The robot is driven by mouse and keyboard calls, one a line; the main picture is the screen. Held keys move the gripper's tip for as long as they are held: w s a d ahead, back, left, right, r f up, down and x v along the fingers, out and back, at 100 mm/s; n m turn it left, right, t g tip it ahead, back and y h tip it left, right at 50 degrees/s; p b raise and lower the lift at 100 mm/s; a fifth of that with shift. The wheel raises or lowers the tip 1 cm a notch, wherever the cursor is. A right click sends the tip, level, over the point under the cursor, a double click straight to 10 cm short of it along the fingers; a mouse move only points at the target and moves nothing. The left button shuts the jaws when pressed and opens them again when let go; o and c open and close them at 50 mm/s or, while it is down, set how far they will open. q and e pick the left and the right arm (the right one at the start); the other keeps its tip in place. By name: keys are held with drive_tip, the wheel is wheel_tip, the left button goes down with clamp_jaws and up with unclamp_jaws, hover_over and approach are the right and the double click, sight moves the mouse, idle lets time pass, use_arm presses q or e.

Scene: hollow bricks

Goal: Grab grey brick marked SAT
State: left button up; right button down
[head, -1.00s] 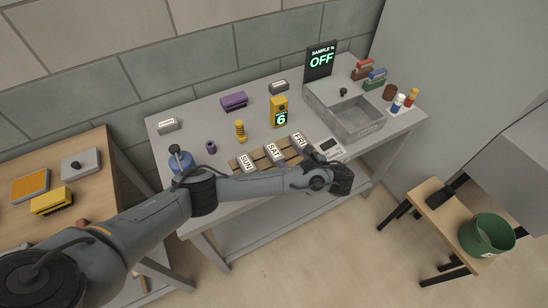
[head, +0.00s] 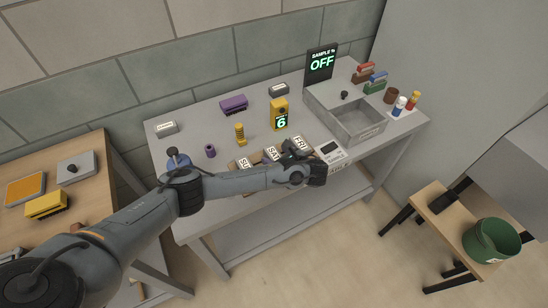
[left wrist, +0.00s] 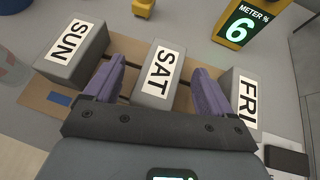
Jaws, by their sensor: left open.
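The grey brick marked SAT (left wrist: 157,73) stands between the bricks marked SUN (left wrist: 73,50) and FRI (left wrist: 244,100) on a brown board (left wrist: 122,105). In the head view the SAT brick (head: 271,153) is partly hidden by my left gripper (head: 279,156). My left gripper (left wrist: 159,68) is open, with one purple finger on each side of the SAT brick. Gaps show between brick and fingers. I cannot tell how far down the fingers reach. My right gripper is not in view.
A yellow meter reading 6 (head: 279,113) stands behind the bricks. A yellow stacked piece (head: 240,134) and a purple brick (head: 234,104) stand behind left.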

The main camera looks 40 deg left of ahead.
use_arm(q)
drive_tip(key=c, duration=1.4)
drive_tip(key=shift+r, duration=0.15)
